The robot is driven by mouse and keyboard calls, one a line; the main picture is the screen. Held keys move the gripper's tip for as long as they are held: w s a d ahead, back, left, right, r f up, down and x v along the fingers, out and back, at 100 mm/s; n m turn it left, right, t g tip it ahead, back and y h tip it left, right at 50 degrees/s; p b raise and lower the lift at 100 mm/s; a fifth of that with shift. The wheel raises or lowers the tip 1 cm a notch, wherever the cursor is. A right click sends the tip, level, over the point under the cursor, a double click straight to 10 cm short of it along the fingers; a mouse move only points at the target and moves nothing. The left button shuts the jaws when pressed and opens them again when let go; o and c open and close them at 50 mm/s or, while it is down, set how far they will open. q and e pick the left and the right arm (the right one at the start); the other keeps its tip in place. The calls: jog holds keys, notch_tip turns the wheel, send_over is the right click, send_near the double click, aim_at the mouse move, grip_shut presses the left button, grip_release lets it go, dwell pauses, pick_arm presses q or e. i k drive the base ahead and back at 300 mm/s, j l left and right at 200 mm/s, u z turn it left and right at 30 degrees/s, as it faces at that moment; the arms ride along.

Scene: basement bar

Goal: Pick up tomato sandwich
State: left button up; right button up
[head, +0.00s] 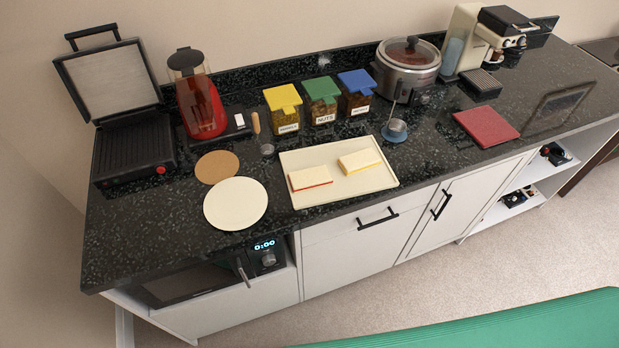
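A sandwich with a thin red layer along its edge (311,178), which looks like the tomato one, lies on the left half of a cream tray (345,191). A second sandwich with a yellow layer (359,161) lies to its right on the same tray, apart from it. The tray rests near the front edge of the dark speckled counter (420,168). Neither of my grippers shows in the head view.
A white round plate (236,204) and a brown round mat (217,167) lie left of the tray. A red board (486,126) lies right.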

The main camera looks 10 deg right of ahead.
aim_at(315, 177)
jog(key=k+j+z, duration=0.1)
jog(key=j+z, duration=0.25)
jog(key=k+j+z, duration=0.15)
jog(key=z, duration=0.2)
